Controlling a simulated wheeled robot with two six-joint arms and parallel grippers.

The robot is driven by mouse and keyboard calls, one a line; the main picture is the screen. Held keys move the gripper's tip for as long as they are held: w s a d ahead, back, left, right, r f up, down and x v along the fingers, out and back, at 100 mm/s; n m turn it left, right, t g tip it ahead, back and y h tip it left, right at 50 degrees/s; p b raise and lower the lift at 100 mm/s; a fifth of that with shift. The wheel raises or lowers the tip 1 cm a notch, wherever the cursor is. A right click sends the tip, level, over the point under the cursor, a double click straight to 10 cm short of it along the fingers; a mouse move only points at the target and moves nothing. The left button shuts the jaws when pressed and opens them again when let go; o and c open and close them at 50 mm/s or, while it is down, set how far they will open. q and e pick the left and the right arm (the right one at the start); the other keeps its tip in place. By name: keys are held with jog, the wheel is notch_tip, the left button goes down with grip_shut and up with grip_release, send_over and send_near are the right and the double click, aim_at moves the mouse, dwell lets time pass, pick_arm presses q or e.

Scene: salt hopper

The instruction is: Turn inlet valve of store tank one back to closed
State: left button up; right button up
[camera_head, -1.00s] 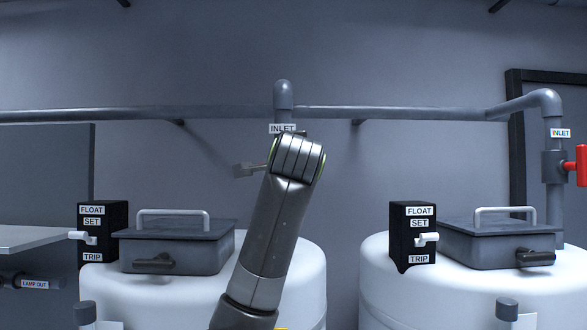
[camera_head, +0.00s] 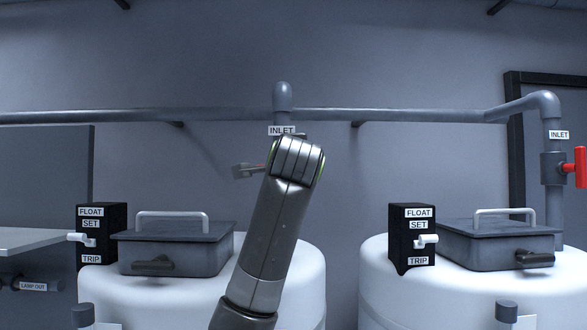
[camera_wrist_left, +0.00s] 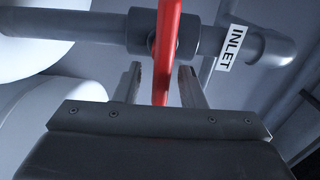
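An inlet pipe with a white INLET label (camera_head: 281,131) comes down behind my left arm above the left white tank (camera_head: 305,262). The arm hides its valve in the head view. A small grey piece, perhaps a fingertip, sticks out left of the arm, with a trace of red beside it. In the left wrist view a red valve handle (camera_wrist_left: 166,35) crosses the grey valve body (camera_wrist_left: 198,35). My left gripper (camera_wrist_left: 160,68) is open, with a finger on either side of the handle and narrow gaps visible. My right gripper is not in view.
A right tank (camera_head: 375,285) has its own inlet valve with a red handle (camera_head: 580,167). Black float boxes (camera_head: 101,236) and grey lidded hatches (camera_head: 176,247) sit on both tanks. A horizontal pipe (camera_head: 390,114) runs along the wall.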

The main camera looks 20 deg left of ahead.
pick_arm(q)
jog(key=b+v, duration=0.8)
jog(key=v, duration=0.9)
jog(key=shift+s+b, duration=0.2)
jog(key=shift+b, duration=0.15)
jog(key=shift+d, duration=0.1)
